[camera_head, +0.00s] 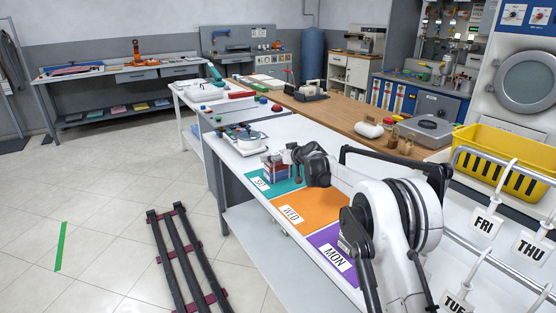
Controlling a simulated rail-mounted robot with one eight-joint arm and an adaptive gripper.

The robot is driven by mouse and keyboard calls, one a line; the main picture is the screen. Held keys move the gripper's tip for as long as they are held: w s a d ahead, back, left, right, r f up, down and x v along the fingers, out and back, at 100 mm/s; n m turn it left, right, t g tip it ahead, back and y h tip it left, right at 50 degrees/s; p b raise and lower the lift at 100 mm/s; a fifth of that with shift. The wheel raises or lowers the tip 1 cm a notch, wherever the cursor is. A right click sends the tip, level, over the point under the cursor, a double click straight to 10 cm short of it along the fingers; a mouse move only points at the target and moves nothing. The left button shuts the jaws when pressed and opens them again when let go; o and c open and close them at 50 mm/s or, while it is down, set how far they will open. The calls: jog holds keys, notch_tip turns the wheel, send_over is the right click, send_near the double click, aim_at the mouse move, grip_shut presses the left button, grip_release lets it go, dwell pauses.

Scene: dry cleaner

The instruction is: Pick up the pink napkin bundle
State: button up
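A small bundle (275,172) with dark bluish and pinkish-red parts is at the teal mat marked "SAT" (258,184), on the long white table. It is small and partly covered by my gripper, so I cannot tell for sure that it is the pink napkin bundle. My gripper (291,163) is at the end of my white and black arm, right at the bundle's upper right side. Its fingers are too small and hidden to show whether they are open or shut, or whether they touch the bundle.
An orange mat marked "WED" (309,209) and a purple mat marked "MON" (332,254) lie nearer on the table. A device with a white round part (246,138) stands beyond the teal mat. A yellow basket (500,158) and hanging day tags (485,223) are at the right.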

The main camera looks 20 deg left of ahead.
jog(key=shift+w+a, duration=0.1)
jog(key=shift+c, duration=0.4)
jog(key=c, duration=0.7)
